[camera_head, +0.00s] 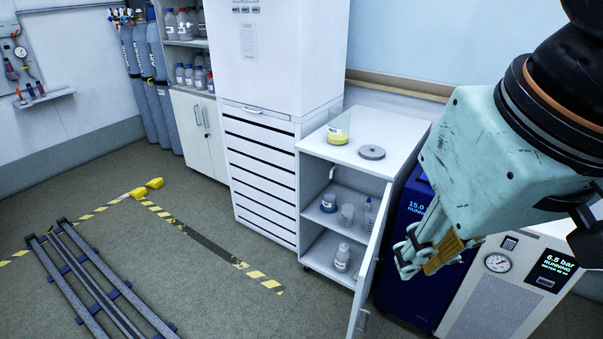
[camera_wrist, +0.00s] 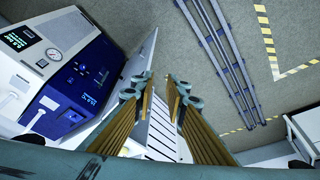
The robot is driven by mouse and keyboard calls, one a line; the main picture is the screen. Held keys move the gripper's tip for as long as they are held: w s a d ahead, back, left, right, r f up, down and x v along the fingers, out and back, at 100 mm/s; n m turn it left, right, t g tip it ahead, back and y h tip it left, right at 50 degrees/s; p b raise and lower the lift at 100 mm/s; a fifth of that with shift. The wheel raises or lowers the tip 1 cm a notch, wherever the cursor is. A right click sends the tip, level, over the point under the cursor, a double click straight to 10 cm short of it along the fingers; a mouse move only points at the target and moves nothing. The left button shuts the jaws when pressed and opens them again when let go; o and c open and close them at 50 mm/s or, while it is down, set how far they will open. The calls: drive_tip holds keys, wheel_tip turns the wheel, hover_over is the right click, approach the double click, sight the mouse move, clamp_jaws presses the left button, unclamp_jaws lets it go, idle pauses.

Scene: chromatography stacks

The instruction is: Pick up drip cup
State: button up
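I cannot tell for sure which vessel is the drip cup. On the shelf of the open white cabinet (camera_head: 313,160) stand a small clear cup (camera_head: 346,215), a white and blue container (camera_head: 329,203) and a bottle (camera_head: 368,213). A container with yellow contents (camera_head: 338,134) and a grey disc (camera_head: 371,152) are on the cabinet top. My gripper (camera_head: 425,256) is in the air to the right of the cabinet and its open door, apart from the vessels. In the wrist view my gripper (camera_wrist: 157,97) has its fingers apart with nothing between them.
The cabinet door (camera_head: 366,268) stands open toward the front. A blue unit (camera_head: 405,263) and a white unit with a gauge (camera_head: 497,290) stand to its right. Another bottle (camera_head: 342,257) is on the lower shelf. Floor rails (camera_head: 92,277) lie at the left, with open floor between.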

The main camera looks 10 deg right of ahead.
drive_tip(key=shift+o, duration=0.2)
drive_tip(key=o, duration=1.5)
drive_tip(key=shift+w+a, duration=0.1)
